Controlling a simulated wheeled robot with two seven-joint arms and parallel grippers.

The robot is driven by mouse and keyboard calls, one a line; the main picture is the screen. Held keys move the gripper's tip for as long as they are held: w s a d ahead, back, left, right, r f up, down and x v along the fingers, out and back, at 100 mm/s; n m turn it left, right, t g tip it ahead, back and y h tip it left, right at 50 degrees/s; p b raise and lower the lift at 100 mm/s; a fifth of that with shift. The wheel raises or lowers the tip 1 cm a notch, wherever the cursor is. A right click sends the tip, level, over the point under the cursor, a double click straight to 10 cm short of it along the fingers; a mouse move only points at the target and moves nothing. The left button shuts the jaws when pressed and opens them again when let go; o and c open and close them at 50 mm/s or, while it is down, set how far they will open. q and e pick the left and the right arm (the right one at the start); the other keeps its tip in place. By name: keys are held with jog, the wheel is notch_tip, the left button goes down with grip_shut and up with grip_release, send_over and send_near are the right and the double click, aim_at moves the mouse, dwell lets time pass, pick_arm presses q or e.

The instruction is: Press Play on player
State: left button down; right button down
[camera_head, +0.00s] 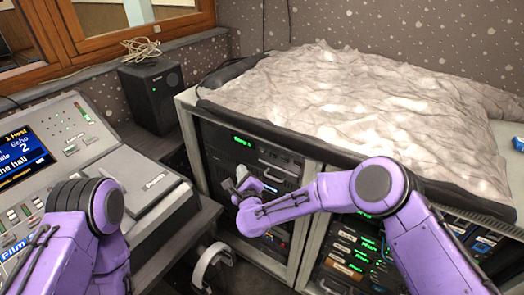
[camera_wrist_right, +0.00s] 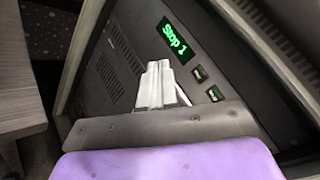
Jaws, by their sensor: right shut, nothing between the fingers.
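The player (camera_head: 225,139) is a dark unit in the upper part of the left rack, with a small green display. In the right wrist view its display (camera_wrist_right: 175,40) reads "Stop 1". Two small lit buttons, an upper one (camera_wrist_right: 200,73) and a lower one (camera_wrist_right: 215,93), sit beside the display. My right gripper (camera_head: 240,178) is in front of the rack, just below the player's display. In the right wrist view its light fingertips (camera_wrist_right: 158,68) are shut and empty, left of the buttons; I cannot tell whether they touch the panel. My left gripper is out of view.
A mixing console (camera_head: 150,165) stands at the left, with a black speaker (camera_head: 153,95) behind it. A crumpled grey cover (camera_head: 350,95) lies on top of the racks. White headphones (camera_head: 208,262) hang below the console's right edge. A second rack unit (camera_head: 350,255) with green lights is at the right.

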aim_at(262, 150)
jog(key=w+d+b, duration=0.2)
jog(key=w+d, duration=0.3)
jog(key=w, duration=0.1)
jog(key=shift+w+b, duration=0.3)
jog(key=shift+w, duration=0.05)
dwell(1.7)
jog(key=shift+w+d+b, duration=0.2)
jog(key=shift+w+b, duration=0.1)
jog(key=shift+b, duration=0.2)
